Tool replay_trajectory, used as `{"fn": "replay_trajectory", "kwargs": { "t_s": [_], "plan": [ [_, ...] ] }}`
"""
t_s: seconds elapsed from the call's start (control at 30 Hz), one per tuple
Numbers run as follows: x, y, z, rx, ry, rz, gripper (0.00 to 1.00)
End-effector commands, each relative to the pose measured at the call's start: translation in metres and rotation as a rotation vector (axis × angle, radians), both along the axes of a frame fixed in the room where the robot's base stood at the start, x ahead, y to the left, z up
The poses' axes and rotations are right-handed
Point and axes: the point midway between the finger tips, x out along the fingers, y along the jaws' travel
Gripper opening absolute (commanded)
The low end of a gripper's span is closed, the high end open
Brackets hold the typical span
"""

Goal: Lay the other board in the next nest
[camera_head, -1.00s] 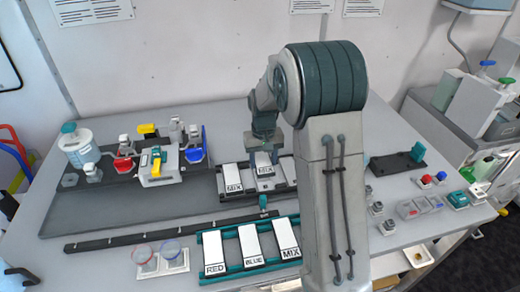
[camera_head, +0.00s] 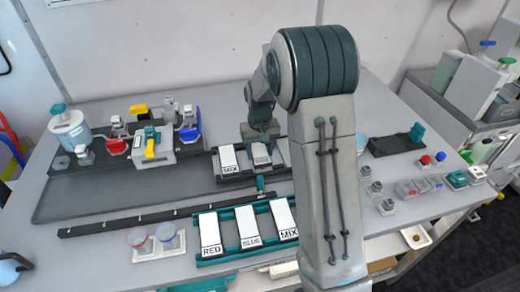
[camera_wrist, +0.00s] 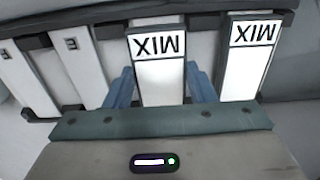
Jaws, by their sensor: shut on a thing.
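My gripper (camera_wrist: 160,88) is shut on a white board marked MIX (camera_wrist: 160,78), one finger at each long side. In the head view, this board (camera_head: 261,153) is at the dark rack (camera_head: 236,180), partly hidden by my gripper. I cannot tell whether it touches the rack's floor. Another MIX board (camera_head: 228,158) lies in the rack just to its left, and it shows to the right in the wrist view (camera_wrist: 250,60). The two boards lie parallel with a gap between them. In the wrist view, the dark rail (camera_wrist: 60,28) runs along their far ends.
A teal rack with boards marked RED (camera_head: 210,233), BLUE (camera_head: 248,227) and MIX (camera_head: 284,219) stands in front. A long dark bar (camera_head: 130,222) lies between the racks. Two cups (camera_head: 152,238) stand front left, and a valve assembly (camera_head: 152,145) stands back left.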

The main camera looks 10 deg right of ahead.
Motion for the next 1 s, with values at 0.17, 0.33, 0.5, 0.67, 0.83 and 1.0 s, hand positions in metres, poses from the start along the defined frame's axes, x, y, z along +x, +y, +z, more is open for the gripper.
{"fn": "replay_trajectory", "kwargs": {
  "t_s": [0.17, 0.33, 0.5, 0.67, 0.83, 1.0],
  "plan": [
    [-0.001, 0.000, -0.003, 0.000, 0.000, 0.000, 0.27],
    [-0.002, 0.000, -0.002, 0.000, 0.000, 0.000, 0.27],
    [-0.002, 0.000, -0.004, 0.000, 0.000, 0.000, 0.27],
    [-0.001, 0.000, -0.011, 0.000, 0.000, 0.000, 0.27],
    [-0.001, 0.000, -0.011, 0.000, 0.000, 0.000, 0.27],
    [-0.001, 0.000, -0.011, 0.000, 0.000, 0.000, 0.27]
  ]
}}
